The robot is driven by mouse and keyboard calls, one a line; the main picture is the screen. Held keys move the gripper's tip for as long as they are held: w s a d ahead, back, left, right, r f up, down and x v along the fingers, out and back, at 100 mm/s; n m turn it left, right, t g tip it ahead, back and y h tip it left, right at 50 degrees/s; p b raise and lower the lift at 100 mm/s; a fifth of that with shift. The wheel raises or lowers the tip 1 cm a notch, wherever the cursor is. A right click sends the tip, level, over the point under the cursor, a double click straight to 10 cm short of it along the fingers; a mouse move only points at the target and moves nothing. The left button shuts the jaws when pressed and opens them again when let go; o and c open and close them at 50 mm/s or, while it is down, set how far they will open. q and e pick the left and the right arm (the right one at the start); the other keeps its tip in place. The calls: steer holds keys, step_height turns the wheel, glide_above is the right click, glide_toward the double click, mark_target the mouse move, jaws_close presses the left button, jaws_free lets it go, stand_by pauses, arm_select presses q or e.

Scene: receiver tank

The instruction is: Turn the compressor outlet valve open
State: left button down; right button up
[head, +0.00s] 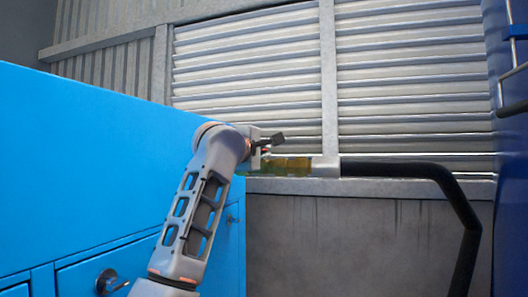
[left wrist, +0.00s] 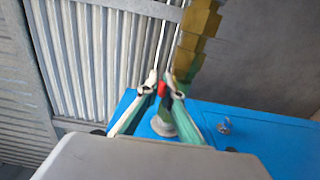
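The compressor is a large blue cabinet (head: 90,160) at the left of the head view. At its upper right edge, a yellow-green brass outlet fitting (head: 290,166) joins a black hose. In the left wrist view the fitting (left wrist: 197,35) rises at top centre. A small red part (left wrist: 163,90), which looks like the valve handle, lies between my left fingertips. My left gripper (head: 268,146) is at the near end of the fitting. Its fingers (left wrist: 162,86) angle inward on both sides of the red part; whether they press on it is unclear. My right gripper is not in view.
The thick black hose (head: 400,170) runs right from the fitting, then bends down. A louvred metal wall (head: 410,90) stands behind. A dark blue structure (head: 510,150) with a metal rail is at the right edge. Dark round latches (head: 108,281) sit on the cabinet front.

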arm_select(q)
steer(key=c, duration=2.2)
jaws_free()
steer(key=shift+c, duration=0.2)
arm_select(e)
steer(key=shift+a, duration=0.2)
